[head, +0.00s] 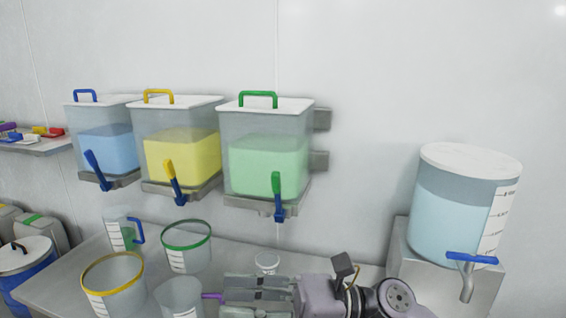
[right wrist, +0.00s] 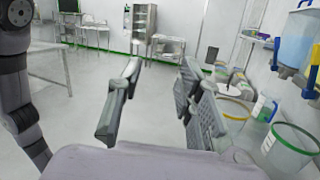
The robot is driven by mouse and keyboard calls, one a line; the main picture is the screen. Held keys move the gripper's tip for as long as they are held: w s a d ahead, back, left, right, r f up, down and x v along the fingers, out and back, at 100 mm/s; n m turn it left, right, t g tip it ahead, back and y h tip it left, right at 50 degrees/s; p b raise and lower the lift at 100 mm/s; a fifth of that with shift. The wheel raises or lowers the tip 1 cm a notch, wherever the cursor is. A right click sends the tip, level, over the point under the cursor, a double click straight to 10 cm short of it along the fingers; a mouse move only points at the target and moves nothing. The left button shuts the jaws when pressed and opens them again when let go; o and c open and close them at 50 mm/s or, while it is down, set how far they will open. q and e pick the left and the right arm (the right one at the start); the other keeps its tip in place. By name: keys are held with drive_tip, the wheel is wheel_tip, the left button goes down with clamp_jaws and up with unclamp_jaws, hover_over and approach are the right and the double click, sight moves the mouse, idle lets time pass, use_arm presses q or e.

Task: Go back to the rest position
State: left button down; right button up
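My right gripper (head: 232,296) reaches in from the lower right in the head view, over the front of the bench, pointing left. In the right wrist view its two fingers (right wrist: 158,105) stand wide apart with nothing between them. A clear beaker (head: 180,298) is just left of the fingers in the head view, and a purple handle on its right side lies close to the fingertips. I cannot tell whether they touch. My left gripper is not in view.
Wall hoppers with blue (head: 108,150), yellow (head: 182,158) and green (head: 268,165) contents hang above the bench (head: 60,283). Below stand a yellow-rimmed bucket (head: 114,284), a green-rimmed bucket (head: 187,247) and a blue-handled jug (head: 122,232). A tapped water tank (head: 455,215) is at right.

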drive_tip(key=w+d+r+m+t+h, duration=0.15)
drive_tip(key=w+d+m+t, duration=0.25)
drive_tip(key=m+t, duration=0.75)
drive_tip(key=w+d+m+t+h, duration=0.3)
drive_tip(key=w+d+m+t, duration=0.35)
drive_tip(key=m, duration=0.75)
drive_tip(key=s+d+f+m+h, duration=0.1)
drive_tip(key=d+f+m+h, duration=0.4)
drive_tip(key=f+m+h, duration=0.3)
drive_tip(key=s+d+f+m+h, duration=0.2)
drive_tip(key=d+f+m+h, duration=0.4)
drive_tip(key=f+m, duration=0.45)
drive_tip(key=s+d+f+m+g+h, duration=0.15)
drive_tip(key=s+f+m+g, duration=0.35)
drive_tip(key=s+f, duration=0.55)
drive_tip(key=s+d+f+m+g, duration=0.3)
drive_tip(key=s+f+g, duration=0.45)
drive_tip(key=s, duration=0.55)
wheel_tip(320, 180, down, 28)
drive_tip(key=s+g, duration=0.2)
drive_tip(key=s+d+f, duration=0.3)
drive_tip(key=s+f, duration=1.2)
drive_tip(key=s, duration=0.1)
drive_tip(key=shift+s+d+n+g, duration=0.15)
drive_tip(key=shift+n+g, duration=0.2)
drive_tip(key=shift+n, duration=0.05)
